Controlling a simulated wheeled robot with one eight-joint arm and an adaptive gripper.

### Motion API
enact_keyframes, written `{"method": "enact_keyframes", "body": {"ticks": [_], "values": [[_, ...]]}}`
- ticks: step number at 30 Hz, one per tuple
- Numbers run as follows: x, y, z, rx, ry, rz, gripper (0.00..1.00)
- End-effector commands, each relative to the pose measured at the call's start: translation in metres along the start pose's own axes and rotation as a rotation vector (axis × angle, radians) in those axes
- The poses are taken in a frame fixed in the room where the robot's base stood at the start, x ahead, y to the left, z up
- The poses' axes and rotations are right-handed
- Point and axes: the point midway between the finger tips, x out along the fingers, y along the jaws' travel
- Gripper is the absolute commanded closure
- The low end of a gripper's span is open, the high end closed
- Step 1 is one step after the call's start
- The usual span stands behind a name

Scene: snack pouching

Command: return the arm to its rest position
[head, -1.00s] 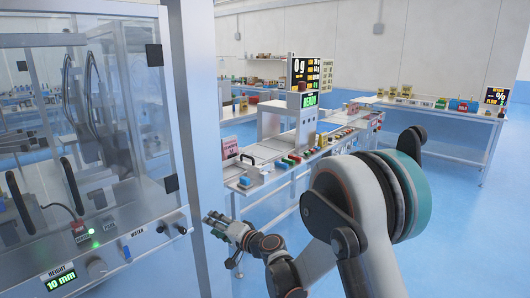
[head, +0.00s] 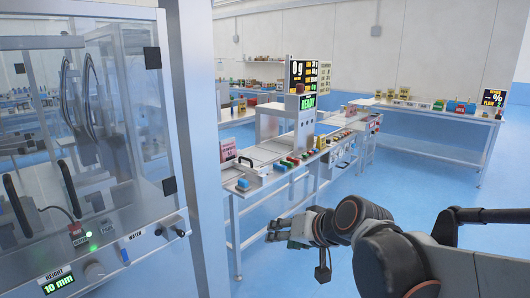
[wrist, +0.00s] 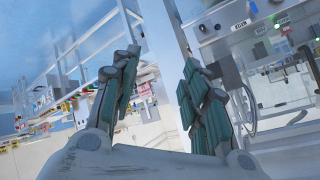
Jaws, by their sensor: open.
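My gripper (head: 276,230) is in the lower middle of the head view, at the end of my arm, which reaches in from the right edge. It hangs over the blue floor, in front of the workbench and right of the glass-doored machine, touching neither. In the wrist view my gripper (wrist: 160,95) shows two green-padded fingers set well apart. Nothing is between them.
A machine (head: 95,120) with glass doors and handles fills the left. Another table (head: 430,112) with small goods is at the back right. Blue floor (head: 400,185) is open between them.

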Motion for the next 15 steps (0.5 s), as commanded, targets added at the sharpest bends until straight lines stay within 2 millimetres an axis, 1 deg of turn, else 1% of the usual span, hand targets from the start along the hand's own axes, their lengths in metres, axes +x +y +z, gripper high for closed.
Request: {"method": "enact_keyframes", "body": {"ticks": [1, 6, 12, 15], "values": [[-0.016, 0.009, 0.009, -0.014, -0.007, 0.033, 0.59], [-0.061, 0.038, 0.041, -0.064, -0.04, 0.15, 0.59], [-0.111, 0.076, 0.084, -0.117, -0.081, 0.293, 0.59], [-0.132, 0.093, 0.103, -0.139, -0.099, 0.361, 0.59]]}}
